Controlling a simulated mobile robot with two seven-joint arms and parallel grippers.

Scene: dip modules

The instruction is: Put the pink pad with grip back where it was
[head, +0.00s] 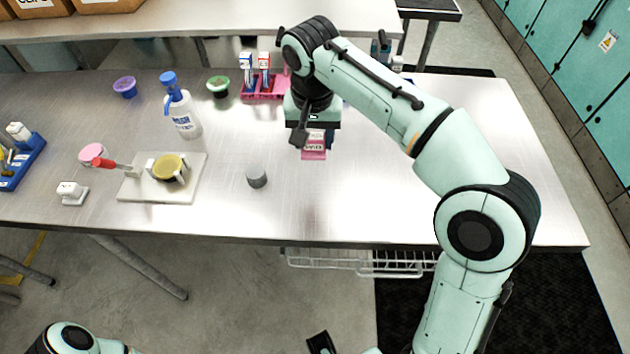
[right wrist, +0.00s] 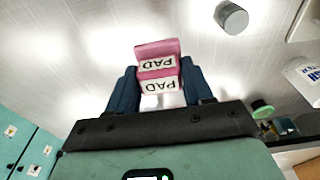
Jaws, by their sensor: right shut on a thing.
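The pink pad with grip (head: 313,149) has white labels reading PAD. My right gripper (head: 315,139) points down over the table and is shut on it. In the right wrist view, the pad (right wrist: 157,50) sits between the two dark fingers of the right gripper (right wrist: 160,88). In the head view, the arm and hand partly cover the pad's upper part. I cannot tell whether its lower end touches the table.
A pink rack (head: 263,96) with upright labelled items stands behind the hand. A grey cylinder (head: 257,177) stands left of the pad. The table's right side is clear.

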